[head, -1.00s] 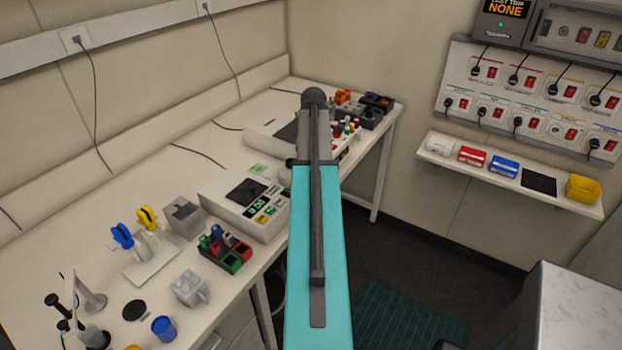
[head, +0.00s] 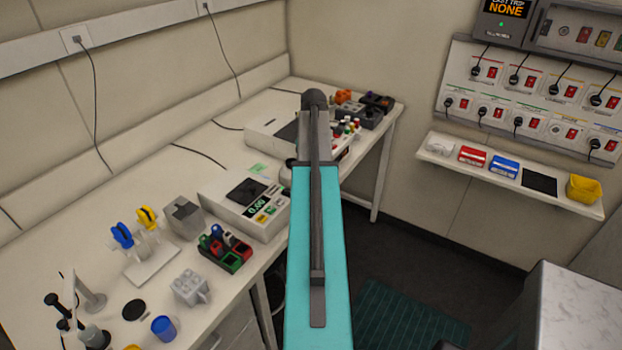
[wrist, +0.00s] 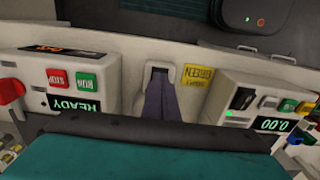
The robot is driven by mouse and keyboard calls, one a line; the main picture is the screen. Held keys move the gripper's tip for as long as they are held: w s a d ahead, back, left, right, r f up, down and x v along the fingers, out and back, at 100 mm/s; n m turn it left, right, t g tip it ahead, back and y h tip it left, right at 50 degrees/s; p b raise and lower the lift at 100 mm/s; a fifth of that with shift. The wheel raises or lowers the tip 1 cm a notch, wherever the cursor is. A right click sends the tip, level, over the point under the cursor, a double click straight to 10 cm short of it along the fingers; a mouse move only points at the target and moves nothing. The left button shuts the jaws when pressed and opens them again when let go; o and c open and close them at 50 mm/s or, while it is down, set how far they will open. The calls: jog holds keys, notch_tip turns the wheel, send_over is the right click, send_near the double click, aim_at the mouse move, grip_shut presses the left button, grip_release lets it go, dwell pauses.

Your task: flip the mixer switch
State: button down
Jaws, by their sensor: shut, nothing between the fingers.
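My gripper (wrist: 161,88) shows in the wrist view as two dark purple fingers, shut together with nothing between them. Their tips reach a small white housing with a dark slot (wrist: 159,70); I cannot tell whether they touch it. No label naming a mixer is readable, and I cannot tell whether this housing holds the switch. A yellow label (wrist: 199,73) is beside it. In the head view my own arm hides the gripper and the place below it.
In the wrist view, a device with red STOP (wrist: 57,78) and green RUN buttons stands left of the fingers. A balance reading 0.00 (wrist: 272,124) stands right; it also shows in the head view (head: 257,207). A dark device with a red light (wrist: 261,20) is beyond.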

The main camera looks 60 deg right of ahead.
jog(key=shift+f, duration=0.55)
dwell(0.5)
jog(key=shift+r+p, duration=2.1)
jog(key=shift+r, duration=1.4)
jog(key=shift+s, duration=0.2)
